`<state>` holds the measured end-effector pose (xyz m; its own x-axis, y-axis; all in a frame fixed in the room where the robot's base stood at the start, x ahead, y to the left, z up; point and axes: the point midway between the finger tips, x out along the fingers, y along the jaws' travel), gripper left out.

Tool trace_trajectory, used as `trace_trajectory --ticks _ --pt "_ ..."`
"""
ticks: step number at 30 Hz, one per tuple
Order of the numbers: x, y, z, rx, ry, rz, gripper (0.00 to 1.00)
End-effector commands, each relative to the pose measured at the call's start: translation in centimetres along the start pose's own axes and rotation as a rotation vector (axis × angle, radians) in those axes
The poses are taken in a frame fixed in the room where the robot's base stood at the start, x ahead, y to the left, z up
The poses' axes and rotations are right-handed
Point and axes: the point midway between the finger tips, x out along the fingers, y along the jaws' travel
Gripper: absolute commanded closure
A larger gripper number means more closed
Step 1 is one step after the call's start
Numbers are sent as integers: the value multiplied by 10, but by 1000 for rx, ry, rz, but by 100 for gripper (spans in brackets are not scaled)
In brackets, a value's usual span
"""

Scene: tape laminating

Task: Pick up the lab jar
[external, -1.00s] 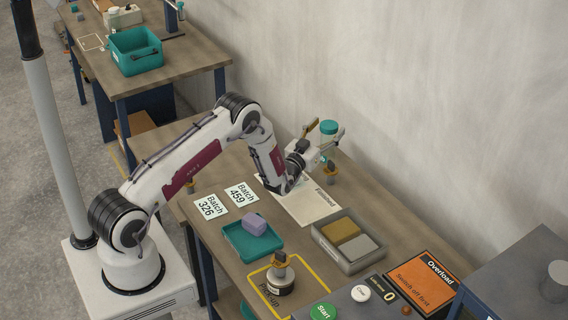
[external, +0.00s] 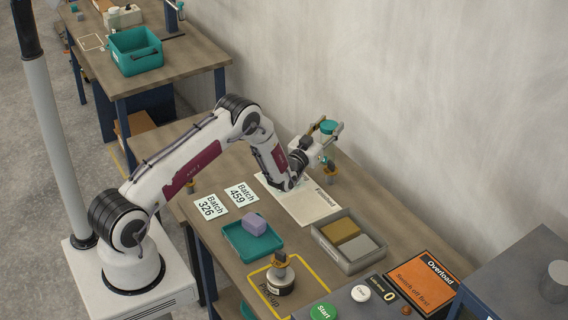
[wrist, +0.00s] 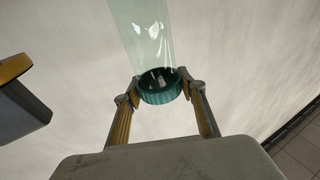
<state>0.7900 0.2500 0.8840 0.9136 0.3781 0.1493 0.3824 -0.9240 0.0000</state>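A white sheet (external: 306,207) lies below my wrist. A teal tray (external: 236,240) with a purple block, a grey two-part tray (external: 349,266) and a weight-like object (external: 280,280) are nearer. The wall rises behind.

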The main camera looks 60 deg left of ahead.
Motion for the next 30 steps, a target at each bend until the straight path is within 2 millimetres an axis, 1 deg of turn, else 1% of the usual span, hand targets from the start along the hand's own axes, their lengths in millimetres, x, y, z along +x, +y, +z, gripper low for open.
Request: trace_trajectory --ticks 1,2,11,17,23,30 --pt "0 0 0 0 0 0 91" --pt "0 0 0 0 0 0 94" --pt "0 0 -1 0 1 0 94" --pt "2 0 -9 0 3 0 94" --pt "4 0 -25 0 4 0 94" --pt "8 0 -54 -1 4 0 94"
